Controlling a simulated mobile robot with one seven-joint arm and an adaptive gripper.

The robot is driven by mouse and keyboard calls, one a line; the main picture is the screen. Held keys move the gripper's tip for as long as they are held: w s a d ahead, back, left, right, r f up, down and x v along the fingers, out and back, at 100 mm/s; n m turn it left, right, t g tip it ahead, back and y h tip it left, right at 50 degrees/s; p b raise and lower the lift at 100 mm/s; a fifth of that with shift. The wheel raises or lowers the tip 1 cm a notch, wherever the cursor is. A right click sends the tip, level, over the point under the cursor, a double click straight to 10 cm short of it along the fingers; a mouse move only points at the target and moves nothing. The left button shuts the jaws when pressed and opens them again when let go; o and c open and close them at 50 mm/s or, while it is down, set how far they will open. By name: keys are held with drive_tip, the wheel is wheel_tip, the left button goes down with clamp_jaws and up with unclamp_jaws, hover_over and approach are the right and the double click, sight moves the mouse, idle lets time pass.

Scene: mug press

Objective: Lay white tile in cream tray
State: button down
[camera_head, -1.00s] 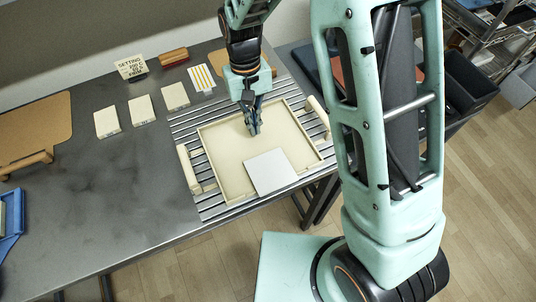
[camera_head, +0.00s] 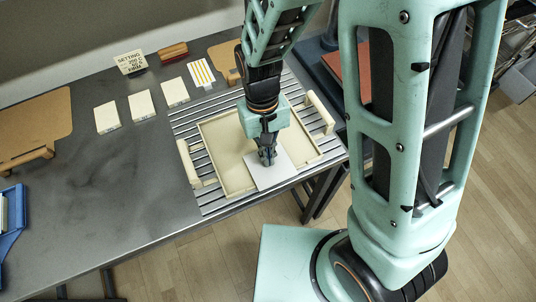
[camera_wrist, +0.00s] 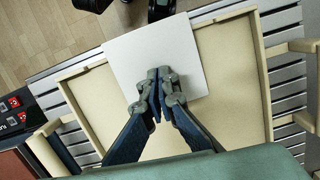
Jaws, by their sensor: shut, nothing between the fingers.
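The white tile (camera_head: 283,172) lies at the near edge of the cream tray (camera_head: 236,185). In the wrist view the tile (camera_wrist: 126,62) covers part of the rim of the tray (camera_wrist: 236,72) and extends past it, so it does not look fully inside. My gripper (camera_head: 268,160) is shut and empty, with its fingertips over the tile. In the wrist view my gripper (camera_wrist: 158,84) also shows shut fingertips over the tile's middle; I cannot tell whether they touch it.
The tray sits on a slatted metal rack (camera_head: 186,130) between cream handles (camera_head: 187,165). Cream tiles (camera_head: 141,105), a sign (camera_head: 131,63) and a striped card (camera_head: 201,73) stand or lie along the back. A blue bin (camera_head: 10,225) is at the left. The dark table (camera_head: 100,190) is clear in its middle.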

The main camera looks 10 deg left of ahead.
drive_tip(key=shift+f, duration=0.1)
drive_tip(key=shift+w+a, duration=0.45)
drive_tip(key=shift+w, duration=0.45)
drive_tip(key=shift+w+a, duration=0.4)
drive_tip(key=shift+w, duration=0.45)
drive_tip(key=shift+r+p, duration=0.8)
drive_tip(key=shift+r, duration=0.05)
drive_tip(key=shift+w, duration=0.1)
drive_tip(key=w+a, duration=0.1)
drive_tip(key=w, duration=0.2)
drive_tip(key=w+a+b, duration=0.1)
drive_tip(key=w+a, duration=0.1)
drive_tip(key=w, duration=0.2)
drive_tip(key=w+a, duration=0.2)
drive_tip(key=w, duration=0.1)
drive_tip(key=shift+w+a+f, duration=0.1)
drive_tip(key=shift+w+a, duration=0.05)
drive_tip(key=shift+a, duration=0.05)
drive_tip(key=shift+w, duration=0.1)
